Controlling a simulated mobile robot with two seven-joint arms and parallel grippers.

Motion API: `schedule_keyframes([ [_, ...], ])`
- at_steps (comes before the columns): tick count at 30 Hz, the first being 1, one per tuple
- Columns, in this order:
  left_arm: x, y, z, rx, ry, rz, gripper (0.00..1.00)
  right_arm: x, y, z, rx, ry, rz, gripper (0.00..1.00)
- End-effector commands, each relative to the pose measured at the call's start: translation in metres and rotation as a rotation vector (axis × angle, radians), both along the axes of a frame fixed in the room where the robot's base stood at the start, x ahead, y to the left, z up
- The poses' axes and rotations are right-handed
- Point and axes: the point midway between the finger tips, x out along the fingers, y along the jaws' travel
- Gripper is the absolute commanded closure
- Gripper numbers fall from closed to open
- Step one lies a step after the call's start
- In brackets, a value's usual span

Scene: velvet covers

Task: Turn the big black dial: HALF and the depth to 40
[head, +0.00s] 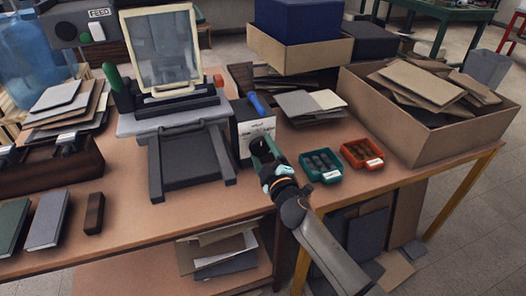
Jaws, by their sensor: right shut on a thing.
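A dark control box (243,154) with a pale front panel (262,129) stands on the table, right of the press-like machine. The black dial (257,153) is low on that panel and partly hidden by my right gripper. My right gripper (263,150), with teal fingers, reaches in from the lower right and is shut on the dial. The dial's pointer and the panel's markings are too small and covered to read. My left gripper is not in view.
The machine (182,122) with a clear framed guard stands left of the box. A green tray (321,168) and a red tray (362,154) sit close right of my arm. A large cardboard box (432,138) stands farther right. Bare table lies in front.

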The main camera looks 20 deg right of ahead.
Motion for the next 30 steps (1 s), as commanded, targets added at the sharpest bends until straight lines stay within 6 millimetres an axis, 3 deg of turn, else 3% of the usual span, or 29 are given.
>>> schedule_keyframes([
  [8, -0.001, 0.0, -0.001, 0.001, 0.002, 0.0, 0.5, 0.0, 0.0, -0.001, 0.0, 0.001, 0.0, 0.81],
  [9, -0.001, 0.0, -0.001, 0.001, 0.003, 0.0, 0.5, 0.0, 0.0, -0.001, 0.001, 0.001, 0.0, 0.21],
  [15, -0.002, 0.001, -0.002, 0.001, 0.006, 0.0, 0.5, 0.0, 0.0, -0.001, 0.001, 0.001, 0.0, 0.0],
  [25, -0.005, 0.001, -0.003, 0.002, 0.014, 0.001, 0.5, -0.004, 0.0, 0.0, 0.002, 0.001, 0.0, 0.0],
  [30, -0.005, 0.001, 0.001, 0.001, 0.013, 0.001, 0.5, -0.026, -0.001, 0.0, 0.003, 0.003, 0.001, 0.0],
])
